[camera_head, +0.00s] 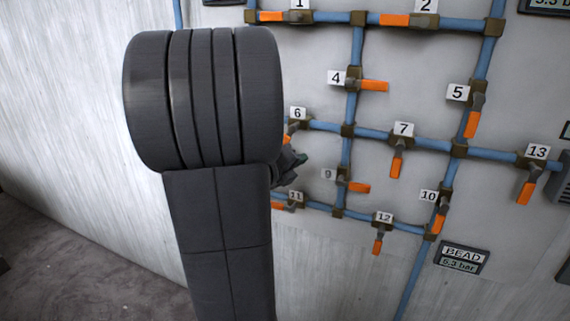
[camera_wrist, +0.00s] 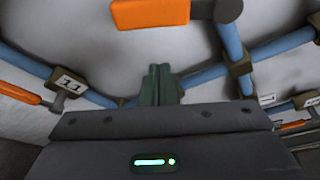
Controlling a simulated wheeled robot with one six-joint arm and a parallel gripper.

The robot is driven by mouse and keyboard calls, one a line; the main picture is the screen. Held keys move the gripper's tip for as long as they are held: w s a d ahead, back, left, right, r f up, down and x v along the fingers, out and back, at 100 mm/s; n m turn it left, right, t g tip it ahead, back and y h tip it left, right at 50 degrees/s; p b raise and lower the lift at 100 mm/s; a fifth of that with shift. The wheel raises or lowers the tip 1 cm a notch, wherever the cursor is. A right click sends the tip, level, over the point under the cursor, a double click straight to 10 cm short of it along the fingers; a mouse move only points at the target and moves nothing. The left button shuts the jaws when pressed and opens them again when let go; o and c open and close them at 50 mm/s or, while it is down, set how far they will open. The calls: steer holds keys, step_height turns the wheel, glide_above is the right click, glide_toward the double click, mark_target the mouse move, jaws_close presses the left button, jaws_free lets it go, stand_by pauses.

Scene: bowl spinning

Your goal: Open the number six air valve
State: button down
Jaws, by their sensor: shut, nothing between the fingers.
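Valve six has a white number plate (camera_head: 298,113) on the blue pipe at the centre left of the wall panel. Its orange handle is mostly hidden behind my arm, and only a sliver (camera_head: 287,139) shows. My gripper (camera_head: 299,159) is just below valve six, partly hidden by my arm. In the wrist view its green fingers (camera_wrist: 158,85) are together and empty. A large orange handle (camera_wrist: 150,13) with a grey hub at its right end is above the fingertips, apart from them in the picture. No number shows on it there.
Valve 11 (camera_wrist: 68,82) is at the left of the wrist view. Valve 9's handle (camera_head: 357,187) is close to the right of my gripper, and valve 7 (camera_head: 397,165) is farther right. Blue pipes with brown joints surround this spot. The wall at far left is bare.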

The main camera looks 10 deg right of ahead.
steer(key=shift+w+a+r+p, duration=0.15)
steer(key=shift+w+a+r, duration=0.2)
steer(key=shift+a, duration=0.15)
steer(key=shift+w+a+r+p, duration=0.15)
steer(key=shift+w+a+r, duration=0.15)
steer(key=shift+a, duration=0.25)
steer(key=shift+w+a+r+p, duration=0.15)
steer(key=shift+w+a+r, duration=0.1)
steer(key=shift+a+r, duration=0.2)
steer(key=shift+w+a+m+b, duration=0.15)
steer(key=shift+a+m+b, duration=0.15)
steer(key=shift+m, duration=0.3)
steer(key=shift+w+a+r+m+t+y+b, duration=0.1)
steer(key=shift+w+a+r+m+t+y, duration=0.4)
steer(key=shift+m, duration=0.75)
steer(key=shift+w+a+r+m+t+y+b, duration=0.15)
steer(key=shift+a+r+m+y, duration=0.3)
steer(key=shift+r+m+y, duration=0.65)
steer(key=shift+w+a+r+m+t+y+b, duration=0.1)
steer(key=shift+w+a+r+m+t+y, duration=0.35)
steer(key=shift+m, duration=1)
steer(key=shift+s+a+f+y, duration=0.1)
steer(key=shift+f+y, duration=0.05)
steer(key=shift+y, duration=0.1)
steer(key=shift+f, duration=0.1)
